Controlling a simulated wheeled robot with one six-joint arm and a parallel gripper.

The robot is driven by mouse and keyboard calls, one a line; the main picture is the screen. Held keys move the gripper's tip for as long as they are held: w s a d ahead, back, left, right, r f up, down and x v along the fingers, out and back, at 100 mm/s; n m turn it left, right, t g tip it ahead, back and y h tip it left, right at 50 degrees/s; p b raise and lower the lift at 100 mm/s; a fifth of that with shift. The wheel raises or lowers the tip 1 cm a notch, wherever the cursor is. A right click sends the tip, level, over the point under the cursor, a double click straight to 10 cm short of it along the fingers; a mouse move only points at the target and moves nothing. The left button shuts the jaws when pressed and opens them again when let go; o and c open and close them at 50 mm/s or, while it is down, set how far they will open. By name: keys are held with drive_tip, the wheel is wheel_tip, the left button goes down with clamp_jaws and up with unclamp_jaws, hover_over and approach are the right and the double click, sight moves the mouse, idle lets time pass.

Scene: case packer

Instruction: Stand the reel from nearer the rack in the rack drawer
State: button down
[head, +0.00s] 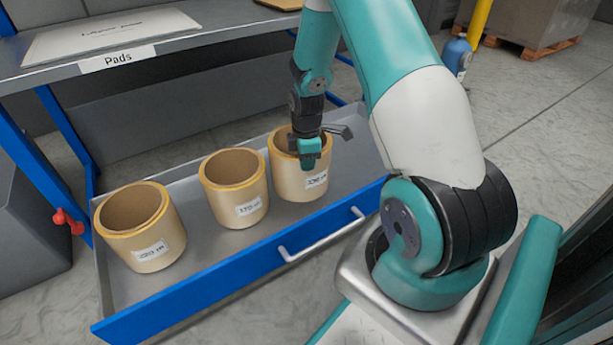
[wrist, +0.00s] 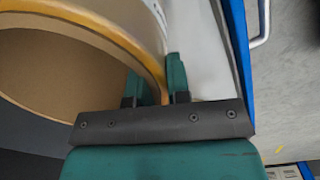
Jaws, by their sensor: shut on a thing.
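The rack drawer (head: 111,289) is pulled out, with a grey tray floor and a blue front. Three tan, hollow reels with white labels stand upright in it. The right reel (head: 302,185) is at my gripper (head: 309,160), which is shut on its near wall. In the wrist view the green fingers of my gripper (wrist: 160,85) sit on both sides of that reel's rim (wrist: 110,32). The middle reel (head: 235,190) stands close to its left. The left reel (head: 140,225) stands at the drawer's left end. The reel's underside is hidden, so I cannot tell whether it touches the floor.
The rack shelf (head: 200,38) marked "Pads" spans above the drawer's back, holding a flat white pad (head: 110,35). Blue rack posts (head: 45,170) stand at the left. The drawer handle (head: 320,236) juts from the front. A pallet with a box (head: 530,25) is far right.

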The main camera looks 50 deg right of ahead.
sight(291, 183)
wheel_tip(291, 183, down, 4)
drive_tip(key=shift+b, duration=1.1)
drive_tip(key=shift+f, duration=0.1)
drive_tip(key=c, duration=1.1)
unclamp_jaws()
